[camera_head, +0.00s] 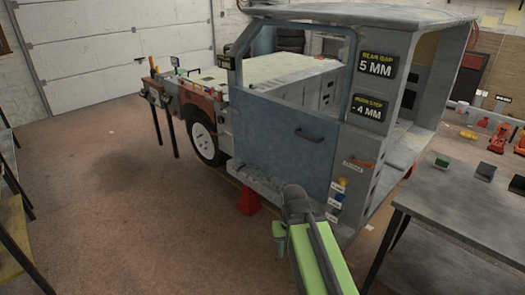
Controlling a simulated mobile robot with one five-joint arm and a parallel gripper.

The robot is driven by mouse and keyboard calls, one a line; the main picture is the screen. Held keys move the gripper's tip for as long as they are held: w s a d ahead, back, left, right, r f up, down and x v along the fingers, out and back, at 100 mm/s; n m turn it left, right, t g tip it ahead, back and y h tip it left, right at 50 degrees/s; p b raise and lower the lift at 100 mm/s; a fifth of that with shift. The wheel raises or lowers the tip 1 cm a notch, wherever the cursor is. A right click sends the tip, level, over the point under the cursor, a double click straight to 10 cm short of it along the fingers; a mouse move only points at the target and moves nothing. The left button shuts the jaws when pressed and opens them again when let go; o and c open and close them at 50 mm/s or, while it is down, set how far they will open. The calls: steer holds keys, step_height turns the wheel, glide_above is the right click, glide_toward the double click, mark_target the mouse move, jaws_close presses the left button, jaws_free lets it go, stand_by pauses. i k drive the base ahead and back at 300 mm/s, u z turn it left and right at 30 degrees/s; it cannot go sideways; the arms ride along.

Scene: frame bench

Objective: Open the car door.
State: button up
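The car door (280,150) is a blue-grey panel with an open window frame above it, on the near side of the grey vehicle body. It looks closed, sitting flush in its opening as far as I can see. A dark door handle (308,135) is on its upper right part. My gripper (294,194) is at the end of my green and dark arm, low and in front of the door's lower right corner. It appears below the handle in the picture and apart from it. Its fingers cannot be made out, and I see nothing held.
A grey table (465,215) with small coloured objects stands at the right. A red stand (249,201) is on the floor below the door sill. The brown floor (110,190) left of the vehicle is clear.

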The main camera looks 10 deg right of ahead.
mark_target(294, 143)
steer(key=z, duration=0.2)
steer(key=i, duration=0.75)
steer(key=u, duration=4.6)
steer(key=i, duration=0.1)
steer(key=z, duration=3.05)
steer(key=i, duration=0.35)
steer(key=u, duration=0.45)
steer(key=k, duration=0.95)
steer(key=z, duration=0.15)
steer(key=i, duration=0.8)
steer(key=u, duration=0.05)
